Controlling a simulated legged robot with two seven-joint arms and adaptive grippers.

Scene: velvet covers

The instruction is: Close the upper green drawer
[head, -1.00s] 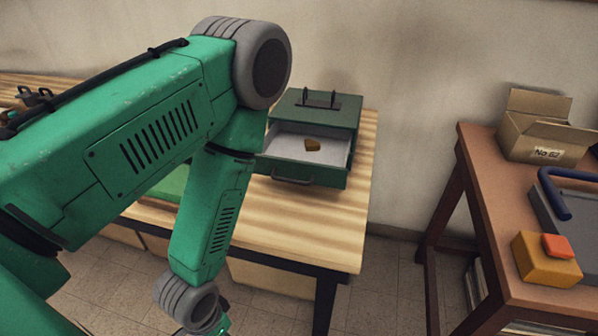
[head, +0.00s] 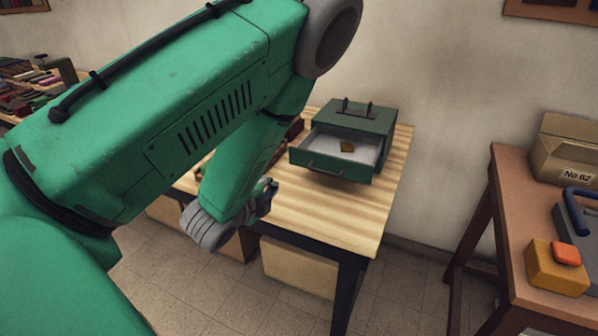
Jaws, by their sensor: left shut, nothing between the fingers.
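The green cabinet (head: 377,122) stands on the striped wooden table near the wall, with a black handle on its top. Its upper drawer (head: 325,169) is pulled out toward the front left, with a handle on its front. My arm partly hides the table's left side. My right gripper is out of view.
The striped table (head: 330,217) has bare room in front of the cabinet. A brown side table at right holds a cardboard box (head: 568,150), a yellow block (head: 555,268) with a red top and a blue-handled item. Boxes stand beneath the striped table.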

